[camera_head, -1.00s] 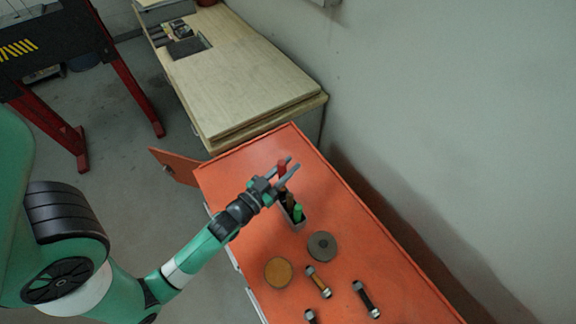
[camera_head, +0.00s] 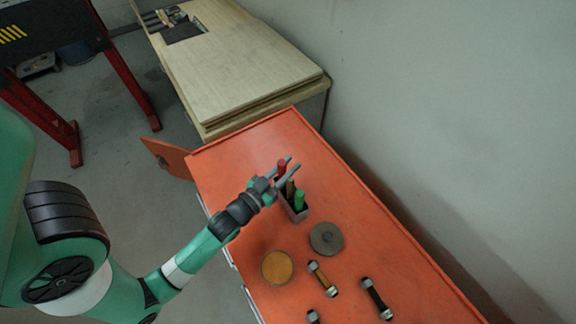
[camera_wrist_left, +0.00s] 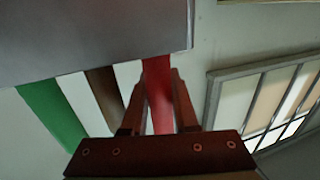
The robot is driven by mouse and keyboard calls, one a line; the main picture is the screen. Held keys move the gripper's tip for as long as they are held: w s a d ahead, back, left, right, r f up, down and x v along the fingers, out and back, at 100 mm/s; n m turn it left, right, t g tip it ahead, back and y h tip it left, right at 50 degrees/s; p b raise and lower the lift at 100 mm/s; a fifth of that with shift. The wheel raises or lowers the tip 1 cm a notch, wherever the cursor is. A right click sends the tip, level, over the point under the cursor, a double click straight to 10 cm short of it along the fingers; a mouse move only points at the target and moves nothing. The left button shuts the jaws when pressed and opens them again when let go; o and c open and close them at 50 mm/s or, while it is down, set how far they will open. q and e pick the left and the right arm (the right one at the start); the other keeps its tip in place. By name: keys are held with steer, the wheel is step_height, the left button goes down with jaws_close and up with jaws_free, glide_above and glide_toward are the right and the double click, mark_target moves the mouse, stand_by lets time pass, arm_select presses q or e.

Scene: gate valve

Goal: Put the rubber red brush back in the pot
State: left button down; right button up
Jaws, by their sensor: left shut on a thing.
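The red brush (camera_head: 282,167) is held in my left gripper (camera_head: 293,163), near the left rear side of the small grey pot (camera_head: 298,215). In the left wrist view, the brush's red handle (camera_wrist_left: 158,98) lies between the fingers of the gripper (camera_wrist_left: 160,76), which are shut on it. The grey pot wall (camera_wrist_left: 90,35) fills the upper left there. A green handle (camera_head: 300,199) and a brown handle (camera_head: 290,188) stand in the pot. The lower end of the red brush is hidden, so I cannot tell how far it is inside the pot. My right gripper is not in view.
The pot stands on an orange cabinet top (camera_head: 345,215). A grey disc (camera_head: 326,239), a tan disc (camera_head: 277,268) and several bolt-like parts (camera_head: 322,279) lie nearer the front. A wooden table (camera_head: 245,75) is behind, and a wall (camera_head: 440,120) on the right.

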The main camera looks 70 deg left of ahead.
arm_select(q)
steer(key=c, duration=0.6)
jaws_free()
steer(key=b+v, duration=0.7)
steer(key=v, duration=0.4)
steer(key=shift+s, duration=0.25)
steer(key=shift+d, duration=0.15)
steer(key=shift+d, duration=0.1)
